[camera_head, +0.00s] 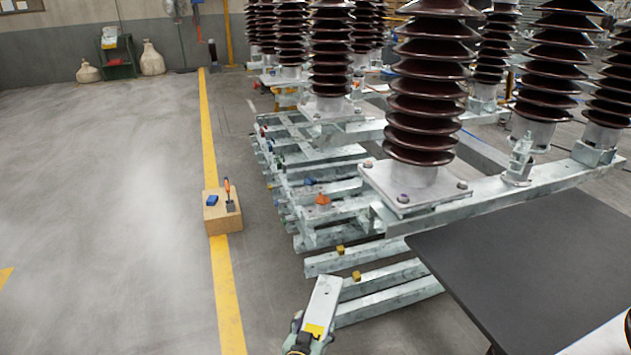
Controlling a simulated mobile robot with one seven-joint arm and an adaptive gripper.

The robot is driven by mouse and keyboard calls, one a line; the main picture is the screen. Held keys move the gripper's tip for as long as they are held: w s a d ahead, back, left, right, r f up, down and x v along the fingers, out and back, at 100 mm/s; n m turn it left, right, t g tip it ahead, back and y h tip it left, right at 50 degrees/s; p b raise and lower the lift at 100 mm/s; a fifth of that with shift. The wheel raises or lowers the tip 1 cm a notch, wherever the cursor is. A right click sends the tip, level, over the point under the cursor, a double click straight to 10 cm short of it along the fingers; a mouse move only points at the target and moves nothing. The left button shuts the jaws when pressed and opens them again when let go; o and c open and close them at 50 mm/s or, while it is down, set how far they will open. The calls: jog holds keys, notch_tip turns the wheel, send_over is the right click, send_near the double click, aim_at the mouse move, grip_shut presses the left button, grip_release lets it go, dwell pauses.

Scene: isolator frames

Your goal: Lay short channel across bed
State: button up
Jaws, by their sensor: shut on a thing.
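A short galvanized channel (325,298) shows at the bottom centre, pointing away from me, with a yellow patch near its lower end. My gripper (310,337) is shut on that near end; its fingers are only partly visible at the frame's lower edge. Beyond and to the right lie parallel galvanized rails (392,299) running left to right, likely the bed. The channel's far end overlaps the nearest rails in the picture; I cannot tell whether it touches them. Small yellow blocks (357,275) sit on the rails.
Brown ribbed insulators (428,85) stand on steel frames behind the rails. A dark tabletop (535,265) fills the lower right. A wooden box (223,216) with tools stands on the yellow floor line (229,300). The floor at left is clear.

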notch_tip(320, 180, down, 10)
jog(key=w+n+y, duration=0.2)
jog(key=n+y, duration=0.1)
jog(key=shift+f+t+y, duration=0.15)
jog(key=shift+t+y, duration=0.15)
jog(key=shift+t, duration=0.1)
jog(key=shift+w, duration=0.1)
jog(key=shift+d, duration=0.15)
dwell(0.6)
